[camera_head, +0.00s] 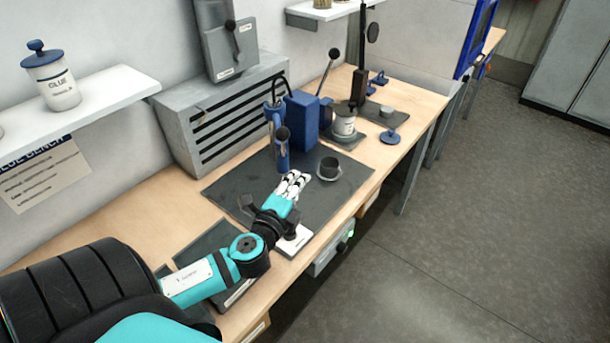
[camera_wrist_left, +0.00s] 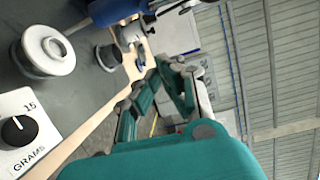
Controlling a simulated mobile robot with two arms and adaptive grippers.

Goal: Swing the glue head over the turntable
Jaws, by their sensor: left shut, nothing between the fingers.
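The blue glue head (camera_head: 282,155) is an upright cylinder beside a blue column (camera_head: 303,120), at the back of the dark mat. Part of a blue body (camera_wrist_left: 115,10) also shows at the top of the left wrist view. A pale round disc with a small cup on it (camera_wrist_left: 48,62), apparently the turntable, lies on the mat in that view. In the head view I cannot make it out; my arm may cover it. My left gripper (camera_head: 294,182) is shut and empty, just in front of the glue head and left of a dark cup (camera_head: 329,168). My right gripper is not in view.
A white box with a knob marked GRAMS (camera_wrist_left: 22,128) stands at the mat's front edge. A grey slatted cabinet (camera_head: 225,110) stands behind the mat. A white pot (camera_head: 344,121) and a blue round-based piece (camera_head: 389,137) are farther right. The mat's left part is bare.

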